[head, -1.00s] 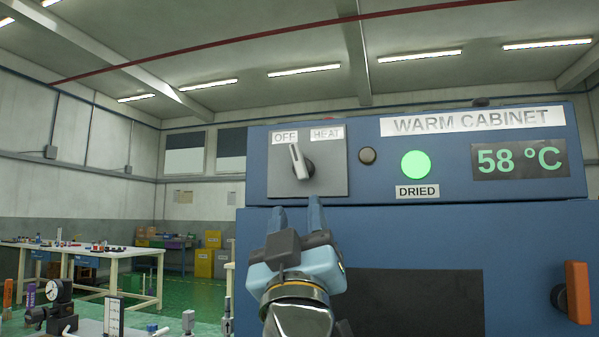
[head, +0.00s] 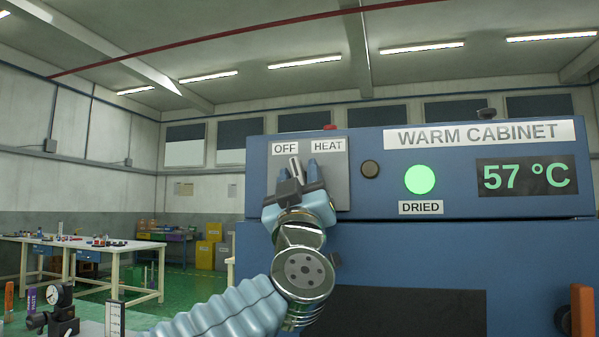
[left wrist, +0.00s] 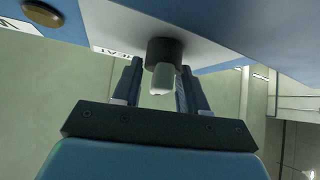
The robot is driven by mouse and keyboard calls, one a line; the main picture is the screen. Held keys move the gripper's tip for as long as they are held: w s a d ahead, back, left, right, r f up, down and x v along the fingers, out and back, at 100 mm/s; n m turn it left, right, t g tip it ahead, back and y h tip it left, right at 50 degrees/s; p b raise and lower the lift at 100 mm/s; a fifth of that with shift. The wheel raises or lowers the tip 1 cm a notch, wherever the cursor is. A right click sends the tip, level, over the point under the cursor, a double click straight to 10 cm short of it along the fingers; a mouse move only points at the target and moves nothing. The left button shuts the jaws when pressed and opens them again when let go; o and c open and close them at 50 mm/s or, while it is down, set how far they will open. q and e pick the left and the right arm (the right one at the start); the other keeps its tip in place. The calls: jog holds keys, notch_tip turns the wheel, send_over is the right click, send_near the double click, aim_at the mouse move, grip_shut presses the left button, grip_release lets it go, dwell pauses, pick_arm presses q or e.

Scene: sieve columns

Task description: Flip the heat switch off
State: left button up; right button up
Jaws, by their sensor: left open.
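The heat switch has a pale lever (head: 294,166) on a grey plate (head: 340,187) at the cabinet's upper left. Labels OFF (head: 285,148) and HEAT (head: 328,145) sit above it. The visible lever tip points up and slightly left, nearer the OFF side. My left gripper (head: 298,173) is open in front of the plate, its fingers either side of the lever. In the left wrist view the lever (left wrist: 162,79) on its dark round base lies between the fingertips (left wrist: 158,75), with small gaps visible. The knob's lower part is hidden by my gripper in the head view. My right gripper is out of view.
The blue warm cabinet (head: 400,208) shows 57 °C on its display (head: 527,176) and a lit green DRIED lamp (head: 420,179). An orange handle (head: 582,310) is at lower right. A cluttered table (head: 90,243) stands behind left.

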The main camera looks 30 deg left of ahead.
pick_arm(q)
grip_shut()
jog(key=n+g+y, duration=0.1)
jog(key=n, duration=0.1)
jog(key=n+g+y+p, duration=0.1)
jog(key=n+g+y, duration=0.1)
jog(key=n, duration=0.1)
jog(key=shift+r, duration=0.15)
jog(key=shift+n+g+y+p, duration=0.35)
jog(key=shift+n+g+y, duration=0.15)
jog(key=shift+n+g, duration=0.25)
jog(key=shift+a+f+n+g+y, duration=0.1)
jog(key=shift+f+n+g+y, duration=0.2)
jog(key=shift+n, duration=0.35)
jog(key=shift+r, duration=0.1)
grip_release()
